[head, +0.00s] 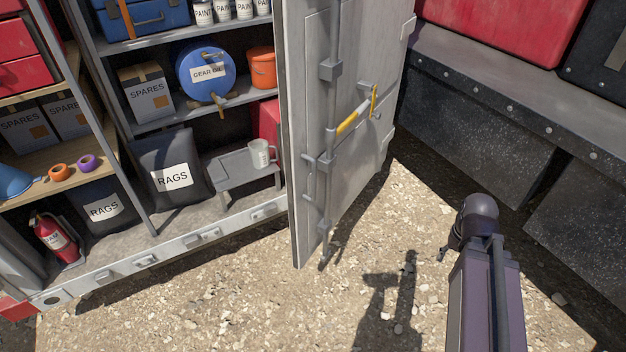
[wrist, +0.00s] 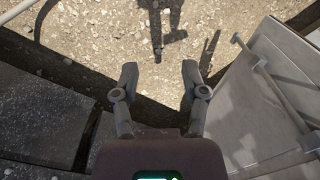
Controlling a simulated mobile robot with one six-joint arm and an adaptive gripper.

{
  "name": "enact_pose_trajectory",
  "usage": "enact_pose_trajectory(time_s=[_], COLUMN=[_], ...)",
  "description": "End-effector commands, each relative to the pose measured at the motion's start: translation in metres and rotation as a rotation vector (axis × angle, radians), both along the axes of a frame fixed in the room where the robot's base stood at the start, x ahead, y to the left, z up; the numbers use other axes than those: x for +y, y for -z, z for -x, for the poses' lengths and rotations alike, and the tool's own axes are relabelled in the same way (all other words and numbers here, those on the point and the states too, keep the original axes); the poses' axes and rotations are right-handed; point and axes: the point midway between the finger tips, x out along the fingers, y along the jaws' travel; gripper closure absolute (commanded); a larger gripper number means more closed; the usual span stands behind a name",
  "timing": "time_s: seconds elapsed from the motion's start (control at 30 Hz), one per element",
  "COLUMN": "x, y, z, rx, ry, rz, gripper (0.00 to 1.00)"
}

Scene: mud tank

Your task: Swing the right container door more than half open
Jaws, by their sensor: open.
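The right container door (head: 350,120) is a grey metal panel with a vertical locking bar and a yellow handle (head: 350,122). In the head view it stands swung out from the container front, so the shelves to its left are exposed. In the wrist view the door (wrist: 262,120) is at the right, seen from above with its bars. My gripper (wrist: 160,78) is open and empty over the gravel, to the left of the door in that view and apart from it. In the head view my arm is right of the door, and the fingers are mostly hidden.
The container's shelves hold a blue gear oil drum (head: 205,72), an orange bucket (head: 261,66), spares boxes, rags bags and a white mug (head: 260,153). A fire extinguisher (head: 54,238) stands at lower left. A dark riveted wall (head: 470,105) borders the right. Gravel in front is clear.

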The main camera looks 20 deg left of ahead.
Motion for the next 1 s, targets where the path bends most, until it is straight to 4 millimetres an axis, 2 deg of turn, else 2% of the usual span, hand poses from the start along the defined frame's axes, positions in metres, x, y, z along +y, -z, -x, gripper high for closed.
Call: enact_pose_trajectory(time_s=[0.17,0.27,0.47,0.6,0.8,1.0], x=[0.013,0.028,0.081,0.125,0.184,0.234], y=[0.011,0.020,0.042,0.052,0.054,0.047], z=[-0.009,-0.019,-0.046,-0.068,-0.096,-0.121], rx=[-0.010,-0.026,-0.102,-0.199,-0.394,-0.649], ry=[-0.057,-0.130,-0.360,-0.546,-0.787,-0.981], rz=[-0.056,-0.124,-0.331,-0.504,-0.735,-0.934], gripper=[0.43,0.43,0.43,0.43,0.43,0.43])
